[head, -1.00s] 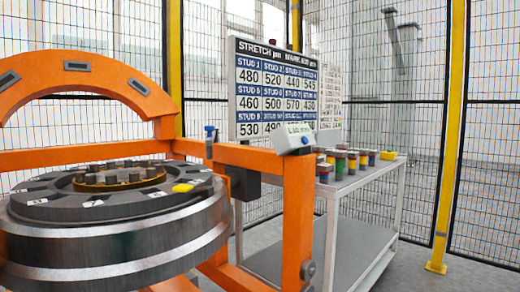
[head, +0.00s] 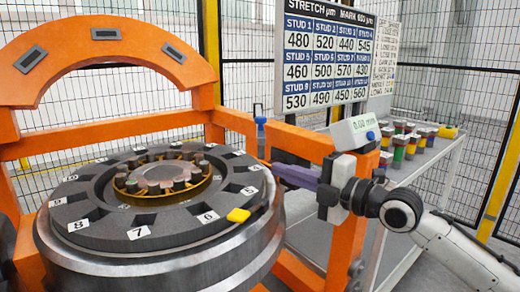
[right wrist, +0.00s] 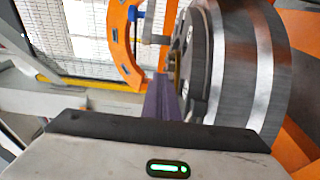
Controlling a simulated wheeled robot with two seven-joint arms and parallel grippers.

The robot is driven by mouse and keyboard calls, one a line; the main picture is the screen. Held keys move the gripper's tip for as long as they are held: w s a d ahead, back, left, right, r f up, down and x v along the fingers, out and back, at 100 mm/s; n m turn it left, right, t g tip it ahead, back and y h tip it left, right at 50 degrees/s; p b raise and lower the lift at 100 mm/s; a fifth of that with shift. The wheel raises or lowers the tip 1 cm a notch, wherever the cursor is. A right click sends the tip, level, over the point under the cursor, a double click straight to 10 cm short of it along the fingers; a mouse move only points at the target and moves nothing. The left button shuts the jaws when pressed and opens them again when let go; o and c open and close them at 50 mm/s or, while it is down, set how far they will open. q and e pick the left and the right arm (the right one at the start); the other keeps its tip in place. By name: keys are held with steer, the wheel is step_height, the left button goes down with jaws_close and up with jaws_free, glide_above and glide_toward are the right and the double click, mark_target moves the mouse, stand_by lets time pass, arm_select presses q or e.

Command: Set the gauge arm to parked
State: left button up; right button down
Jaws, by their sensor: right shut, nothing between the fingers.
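The gauge shows as a white readout box (head: 356,132) on the orange frame's right post, reading about 0.00 mm. A grey upright piece with a blue top (head: 261,133) stands left of it, behind the wheel's rim; I take it for the gauge arm. It also shows small in the right wrist view (right wrist: 137,16). My right gripper (head: 275,168) comes in from the right, its long purple fingers shut and empty. The fingertips are close to the foot of the blue-topped piece; I cannot tell whether they touch. My left gripper is not in view.
The round wheelset (head: 160,262) carries a numbered ring and a yellow block (head: 239,215). An orange arch (head: 100,50) stands behind. A board of stretch values (head: 325,60) hangs above. A cart (head: 440,160) at right holds several coloured pieces. Mesh fencing encloses the place.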

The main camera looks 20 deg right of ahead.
steer(key=x, duration=0.3)
steer(key=r+p+x, duration=0.1)
steer(key=x, duration=0.5)
steer(key=shift+w+a+r+p, duration=0.15)
steer(key=shift+w+a+p, duration=0.1)
steer(key=shift+a+p, duration=0.05)
steer(key=d, duration=0.3)
steer(key=shift+w+d, duration=0.2)
steer(key=shift+d, duration=0.1)
steer(key=shift+w+d, duration=0.1)
steer(key=shift+d, duration=0.2)
steer(key=shift+d+b, duration=0.1)
steer(key=shift+b, duration=0.2)
